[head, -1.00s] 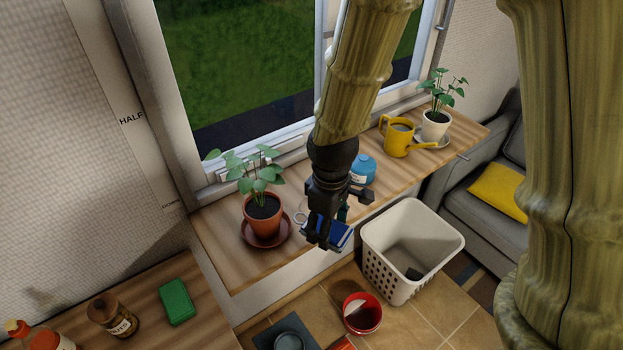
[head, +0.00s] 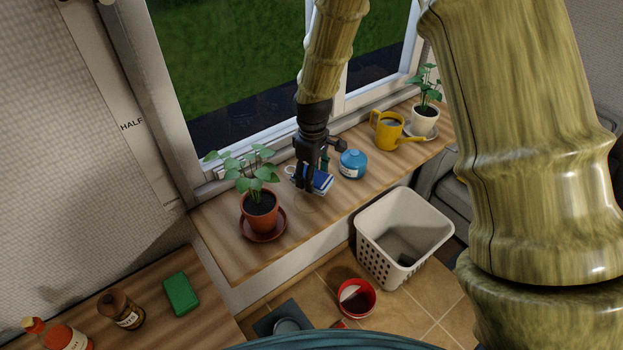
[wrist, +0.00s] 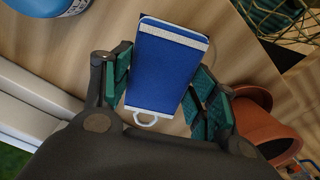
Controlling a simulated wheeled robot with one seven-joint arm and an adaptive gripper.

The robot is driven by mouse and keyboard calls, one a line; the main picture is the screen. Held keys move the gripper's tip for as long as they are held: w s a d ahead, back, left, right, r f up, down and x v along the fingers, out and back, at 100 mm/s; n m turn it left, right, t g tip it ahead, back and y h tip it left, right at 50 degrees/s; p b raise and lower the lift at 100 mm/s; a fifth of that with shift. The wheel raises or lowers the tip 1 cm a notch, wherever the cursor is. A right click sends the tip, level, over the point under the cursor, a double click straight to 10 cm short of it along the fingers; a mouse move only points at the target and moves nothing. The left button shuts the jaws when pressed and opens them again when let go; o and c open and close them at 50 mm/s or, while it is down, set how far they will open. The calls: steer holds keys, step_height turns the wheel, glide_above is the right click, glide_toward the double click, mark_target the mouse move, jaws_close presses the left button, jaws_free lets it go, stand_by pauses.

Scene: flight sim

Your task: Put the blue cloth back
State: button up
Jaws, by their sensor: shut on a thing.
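The blue cloth (head: 320,181) is a folded pad with white bands and a small white loop. It also shows in the wrist view (wrist: 165,72), lying between the green finger pads. My gripper (head: 309,184) is shut on it, with a finger along each side. It holds the cloth over the wooden window sill (head: 225,245), between the potted plant and the blue bottle. I cannot tell whether the cloth touches the sill. My gripper also shows in the wrist view (wrist: 163,95).
A terracotta potted plant (head: 262,212) stands close on the left. A round blue bottle (head: 353,164) is close on the right, with a yellow watering can (head: 388,130) beyond. A white basket (head: 385,255) and a red bucket (head: 356,299) stand on the floor below.

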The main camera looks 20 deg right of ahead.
steer(key=shift+s+f+p, duration=0.1)
steer(key=shift+f+p, duration=0.2)
steer(key=shift+f, duration=0.05)
steer(key=shift+f+p, duration=0.55)
steer(key=shift+f, duration=0.8)
steer(key=o, duration=0.9)
steer(key=shift+r, duration=0.15)
steer(key=shift+r+b, duration=1.95)
steer(key=shift+r, duration=3.9)
